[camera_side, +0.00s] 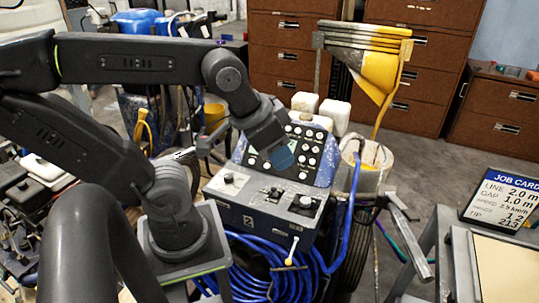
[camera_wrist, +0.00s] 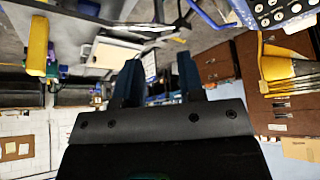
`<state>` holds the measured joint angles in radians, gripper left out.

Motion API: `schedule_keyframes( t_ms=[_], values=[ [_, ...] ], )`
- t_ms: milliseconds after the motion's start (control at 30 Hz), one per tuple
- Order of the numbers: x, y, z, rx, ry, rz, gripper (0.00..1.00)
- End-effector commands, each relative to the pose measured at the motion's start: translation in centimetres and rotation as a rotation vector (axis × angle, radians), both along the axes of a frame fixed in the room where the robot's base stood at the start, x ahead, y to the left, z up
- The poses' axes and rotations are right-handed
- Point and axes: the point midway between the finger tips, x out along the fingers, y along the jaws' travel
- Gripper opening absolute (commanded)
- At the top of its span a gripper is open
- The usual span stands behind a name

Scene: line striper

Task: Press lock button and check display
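The line striper's blue control panel (camera_side: 322,172) stands in the middle of the side view, with several round white buttons on its sloped face. A corner of the button panel also shows at the top right of the wrist view (camera_wrist: 284,14). My gripper (camera_side: 282,158) is in front of the panel's left part in the side view and hides some of it. Whether it touches the panel cannot be told. In the wrist view its two blue-grey fingers (camera_wrist: 161,78) stand apart with nothing between them. I cannot make out which button is the lock button. The display is mostly hidden and unreadable.
A lower ledge with knobs (camera_side: 265,193) juts out below the panel. Blue hose coils (camera_side: 262,280) hang under it. A yellow-stained hopper (camera_side: 375,70) and paint bucket (camera_side: 368,170) are to the right. A job card (camera_side: 503,205) stands at far right.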

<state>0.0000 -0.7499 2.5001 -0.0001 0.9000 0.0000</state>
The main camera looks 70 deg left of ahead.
Motion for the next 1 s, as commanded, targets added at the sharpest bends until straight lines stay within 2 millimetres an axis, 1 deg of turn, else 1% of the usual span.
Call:
schedule_keyframes(
  t_ms=[33, 300, 367, 1000],
  values=[
    [0.0, 0.0, 0.0, 0.0, 0.0, 0.0, 0.31],
    [0.0, 0.0, 0.0, 0.0, 0.0, 0.0, 0.05],
    [0.0, 0.0, 0.0, 0.0, 0.0, 0.0, 0.0],
    [0.0, 0.0, 0.0, 0.0, 0.0, 0.0, 0.0]
  ],
)
